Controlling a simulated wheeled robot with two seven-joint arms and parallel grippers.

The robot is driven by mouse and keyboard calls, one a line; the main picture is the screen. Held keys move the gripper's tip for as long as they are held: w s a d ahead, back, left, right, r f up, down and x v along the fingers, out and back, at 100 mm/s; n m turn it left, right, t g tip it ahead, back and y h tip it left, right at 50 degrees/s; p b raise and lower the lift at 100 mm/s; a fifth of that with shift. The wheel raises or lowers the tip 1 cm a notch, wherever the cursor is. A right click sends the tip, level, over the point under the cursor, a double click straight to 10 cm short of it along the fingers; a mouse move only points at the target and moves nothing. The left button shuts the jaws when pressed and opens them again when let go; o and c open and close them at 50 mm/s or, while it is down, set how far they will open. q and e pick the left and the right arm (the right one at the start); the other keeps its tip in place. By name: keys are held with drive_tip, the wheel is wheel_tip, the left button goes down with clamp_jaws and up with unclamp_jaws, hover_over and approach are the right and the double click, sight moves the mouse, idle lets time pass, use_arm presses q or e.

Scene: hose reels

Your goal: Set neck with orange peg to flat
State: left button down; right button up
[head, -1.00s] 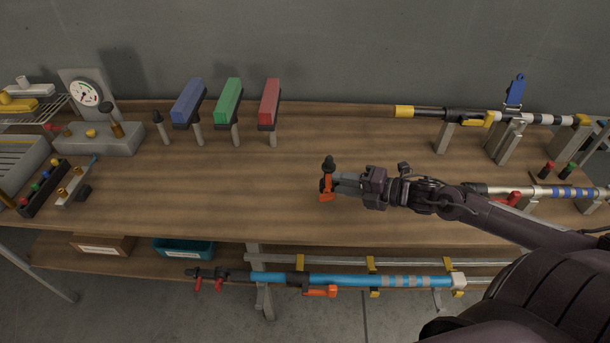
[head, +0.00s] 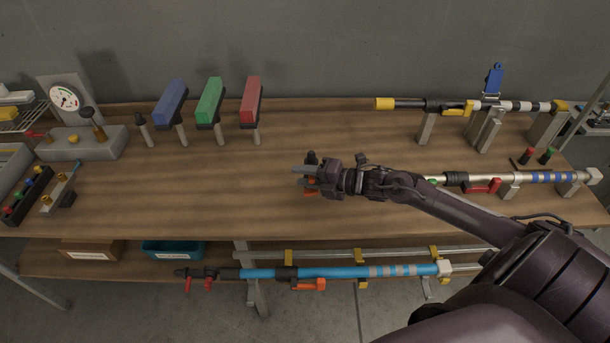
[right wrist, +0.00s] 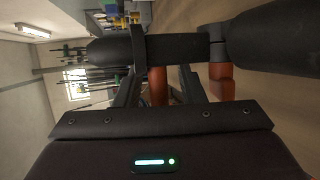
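The black neck (head: 312,157) with the orange peg (head: 311,192) is near the middle of the bench, partly hidden by my right gripper. My right gripper (head: 300,174) is at it, with its fingers spread apart. In the right wrist view the dark cylindrical body (right wrist: 175,48) crosses in front of the fingers. One orange peg (right wrist: 157,86) is between the open fingers, with gaps on both sides. A second orange part (right wrist: 221,80) lies right of the fingers. My forearm hides what lies behind it. My left gripper is not in view.
Blue (head: 170,103), green (head: 209,100) and red (head: 251,100) blocks stand on posts at the back. A yellow-tipped pole (head: 400,104) and a pole with a red grip (head: 482,186) are at right. A blue pole (head: 340,272) lies below the front edge.

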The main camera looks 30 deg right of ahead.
drive_tip(key=shift+c, duration=1.5)
clamp_jaws()
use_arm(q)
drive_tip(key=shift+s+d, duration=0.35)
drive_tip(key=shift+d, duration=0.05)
